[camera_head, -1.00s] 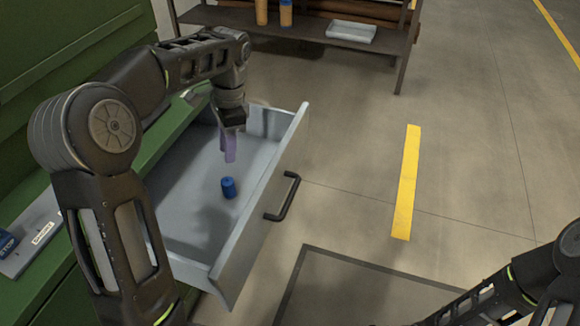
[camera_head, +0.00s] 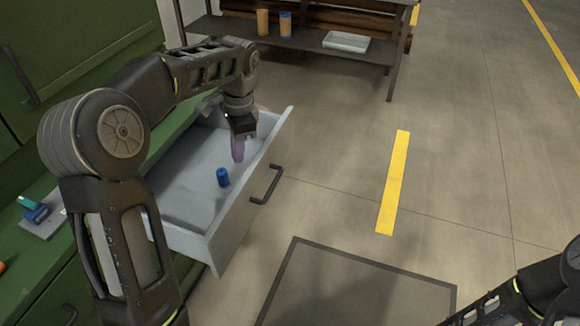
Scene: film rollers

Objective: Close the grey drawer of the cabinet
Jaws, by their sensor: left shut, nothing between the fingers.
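The grey drawer (camera_head: 232,222) stands pulled out from the green cabinet (camera_head: 90,60), its dark bar handle (camera_head: 268,184) on the front face. A small blue cylinder (camera_head: 223,177) stands inside it. My left gripper (camera_head: 238,152) is shut and empty. It points down over the far part of the drawer, close to the inner side of the front panel; I cannot tell whether it touches it. My left arm hides part of the cabinet and the drawer's near left side. My right arm shows at the lower right corner, but its gripper is out of view.
A low shelf (camera_head: 300,46) with orange and blue cylinders and a grey tray (camera_head: 346,42) stands at the back. Small blue items lie on a grey plate (camera_head: 45,226) on the cabinet top at left. The floor right of the drawer is clear.

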